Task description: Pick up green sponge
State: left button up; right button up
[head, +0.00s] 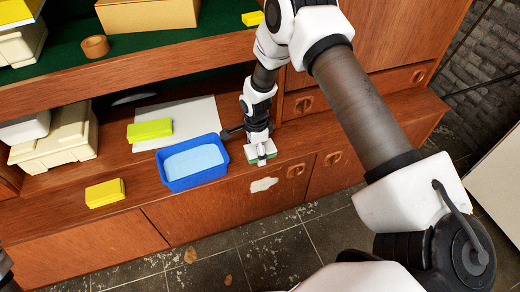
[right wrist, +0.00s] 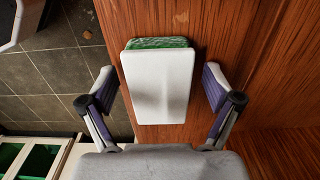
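The green sponge (right wrist: 158,44) shows in the right wrist view as a block with a green textured end and a broad white face. It is on the brown wooden shelf surface near its front edge. My right gripper (right wrist: 160,88) is open, with one finger on either side of the sponge and gaps between them. In the head view the right gripper (head: 261,152) points down over the sponge, which it mostly hides; a little green shows beside the fingers.
A blue tub (head: 205,181) with a pale blue inside stands just left of the right gripper. A yellow-green block (head: 150,130) rests on a white sheet (head: 190,112), and a yellow block (head: 104,193) is near the front edge. An upper shelf (head: 130,66) overhangs behind.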

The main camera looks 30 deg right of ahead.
jog(key=c, duration=1.1)
jog(key=shift+o, duration=0.2)
jog(key=shift+r, duration=0.15)
